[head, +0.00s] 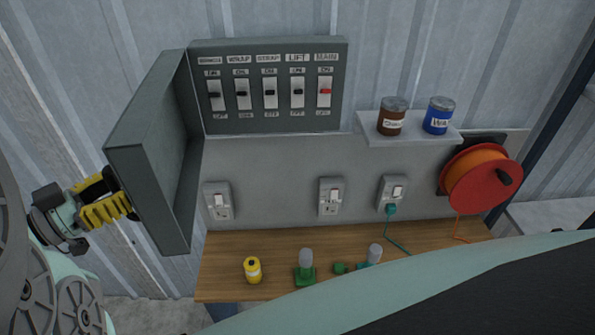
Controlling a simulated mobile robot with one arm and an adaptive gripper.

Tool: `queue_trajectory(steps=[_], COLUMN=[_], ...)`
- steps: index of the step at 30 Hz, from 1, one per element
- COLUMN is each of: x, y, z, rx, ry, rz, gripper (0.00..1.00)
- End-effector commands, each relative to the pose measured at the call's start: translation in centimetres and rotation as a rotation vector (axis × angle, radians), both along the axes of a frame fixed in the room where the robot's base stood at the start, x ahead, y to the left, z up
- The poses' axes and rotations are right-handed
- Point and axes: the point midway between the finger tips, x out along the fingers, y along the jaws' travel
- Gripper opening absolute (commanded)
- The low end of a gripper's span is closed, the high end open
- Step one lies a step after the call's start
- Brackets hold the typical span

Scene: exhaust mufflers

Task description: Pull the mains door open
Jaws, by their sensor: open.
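The mains door (148,160) is a grey-green box-shaped panel hinged at the left side of the mains panel (265,125). It stands swung open toward me, and the row of labelled switches behind it is exposed. The switch marked MAIN (325,92) has a red toggle; the others have black ones. My gripper (122,198) has yellow ribbed fingers and is at the left, beside the door's outer face. One finger is close against the door's outer edge; I cannot tell whether it touches. The fingers are open, and the door partly hides their tips.
Below the panel is a wooden bench (225,245) with a yellow canister (253,270) and green items. Wall sockets (331,197) sit above it. A small shelf (408,135) holds two tins. An orange cable reel (478,180) hangs right. Corrugated wall lies left of the door.

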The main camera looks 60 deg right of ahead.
Motion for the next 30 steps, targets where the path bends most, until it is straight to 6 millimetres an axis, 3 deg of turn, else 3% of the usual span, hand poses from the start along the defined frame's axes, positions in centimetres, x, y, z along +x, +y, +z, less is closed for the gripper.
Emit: queue_trajectory(steps=[8,21,30], x=[0.1,0.0,0.0], y=[0.0,0.1,0.1], z=[1.0,8.2,10.0], rx=[0.001,0.0,0.0], ry=[-0.004,-0.003,0.001], rz=[0.001,0.003,0.001], gripper=[0.46,0.46,0.46])
